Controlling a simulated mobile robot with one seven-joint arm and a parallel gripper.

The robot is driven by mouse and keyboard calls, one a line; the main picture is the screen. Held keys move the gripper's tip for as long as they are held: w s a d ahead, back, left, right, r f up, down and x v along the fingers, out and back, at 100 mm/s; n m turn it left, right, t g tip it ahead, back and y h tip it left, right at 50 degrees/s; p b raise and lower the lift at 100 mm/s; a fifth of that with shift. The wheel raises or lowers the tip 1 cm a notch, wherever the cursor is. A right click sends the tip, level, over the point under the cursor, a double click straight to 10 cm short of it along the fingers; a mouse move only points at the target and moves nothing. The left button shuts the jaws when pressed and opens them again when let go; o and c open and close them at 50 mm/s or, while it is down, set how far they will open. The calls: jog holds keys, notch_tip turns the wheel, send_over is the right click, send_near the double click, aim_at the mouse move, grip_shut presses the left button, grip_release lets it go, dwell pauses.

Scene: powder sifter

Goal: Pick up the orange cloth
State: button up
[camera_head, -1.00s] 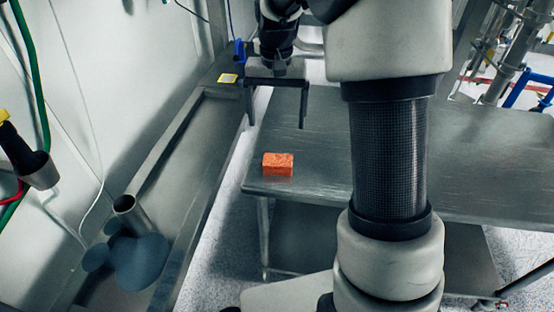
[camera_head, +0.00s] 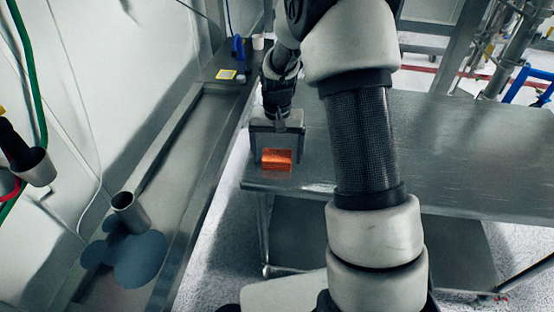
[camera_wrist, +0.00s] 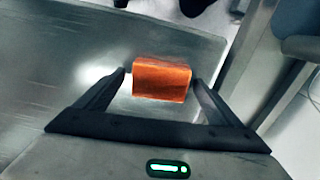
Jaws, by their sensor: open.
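The orange cloth (camera_head: 277,160) is a small folded block lying on the metal table (camera_head: 450,150), near its left front corner. It also shows in the wrist view (camera_wrist: 161,79), upper middle. My gripper (camera_head: 277,158) points down at the cloth in the head view, with its fingers on the left and right of it. In the wrist view my gripper (camera_wrist: 160,82) is open, with one fingertip near each side of the cloth. A small gap shows on the left; whether the right fingertip touches cannot be told.
A metal trough (camera_head: 150,200) runs along the wall on the left, holding a metal cup (camera_head: 128,210) and dark blue round pieces (camera_head: 135,258). A blue object (camera_head: 238,50) and a yellow-edged square (camera_head: 227,74) sit at its far end. The table is clear to the right.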

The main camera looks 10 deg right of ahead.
aim_at(277, 155)
jog(key=shift+f, duration=0.45)
jog(key=shift+c, duration=0.2)
jog(key=c, duration=1.1)
jog(key=shift+r, duration=0.1)
notch_tip(277, 155, up, 10)
jog(key=shift+f, duration=0.1)
